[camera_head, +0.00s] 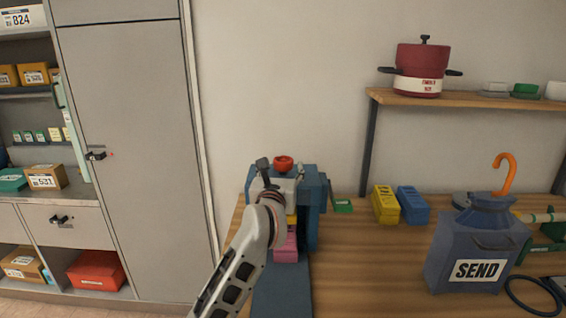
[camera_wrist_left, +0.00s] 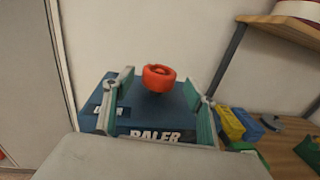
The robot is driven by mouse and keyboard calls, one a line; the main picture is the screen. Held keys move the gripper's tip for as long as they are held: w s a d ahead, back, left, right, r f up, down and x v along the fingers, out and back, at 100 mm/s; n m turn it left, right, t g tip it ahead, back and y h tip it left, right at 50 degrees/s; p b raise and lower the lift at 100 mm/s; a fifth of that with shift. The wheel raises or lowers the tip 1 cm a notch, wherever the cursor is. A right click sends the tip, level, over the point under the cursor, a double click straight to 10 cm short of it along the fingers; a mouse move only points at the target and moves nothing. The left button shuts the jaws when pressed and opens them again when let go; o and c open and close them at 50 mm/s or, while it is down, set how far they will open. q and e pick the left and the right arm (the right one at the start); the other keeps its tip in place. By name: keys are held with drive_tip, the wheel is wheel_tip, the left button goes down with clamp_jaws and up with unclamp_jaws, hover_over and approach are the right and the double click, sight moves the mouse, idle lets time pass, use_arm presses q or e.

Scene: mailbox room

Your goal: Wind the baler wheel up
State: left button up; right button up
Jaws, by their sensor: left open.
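The baler (camera_head: 314,215) is a blue machine on the wooden table in the head view. Its top carries a red wheel (camera_head: 284,162). In the left wrist view the baler's blue top (camera_wrist_left: 180,115) shows lettering that reads BALER, and the red wheel (camera_wrist_left: 159,78) stands above it. My left gripper (camera_wrist_left: 160,95) is open, with its green-edged fingers on either side of the wheel in that view. I cannot tell whether they touch it. In the head view my left arm reaches up to the baler and partly hides it. A pink block (camera_head: 287,246) sits low in the baler's front.
Yellow (camera_head: 385,204) and blue (camera_head: 412,204) blocks stand right of the baler. A dark blue SEND container (camera_head: 478,250) stands further right. A shelf (camera_head: 470,101) above holds a red pot (camera_head: 420,70). A grey cabinet (camera_head: 130,140) is at left.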

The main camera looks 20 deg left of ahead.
sight(285, 167)
use_arm(q)
drive_tip(key=shift+w+a, duration=0.2)
drive_tip(key=shift+w, duration=0.8)
drive_tip(key=shift+w+a, duration=0.15)
drive_tip(key=shift+w, duration=0.8)
drive_tip(key=c, duration=1.1)
drive_tip(key=shift+d+f+n+y+b, duration=0.1)
drive_tip(key=shift+n+y+b, duration=0.55)
drive_tip(key=shift+y, duration=0.45)
drive_tip(key=shift+c, duration=0.2)
drive_tip(key=shift+n+g+y+b, duration=0.85)
drive_tip(key=shift+n+y, duration=0.2)
drive_tip(key=shift+y, duration=0.35)
drive_tip(key=o, duration=1.1)
drive_tip(key=shift+o, duration=0.2)
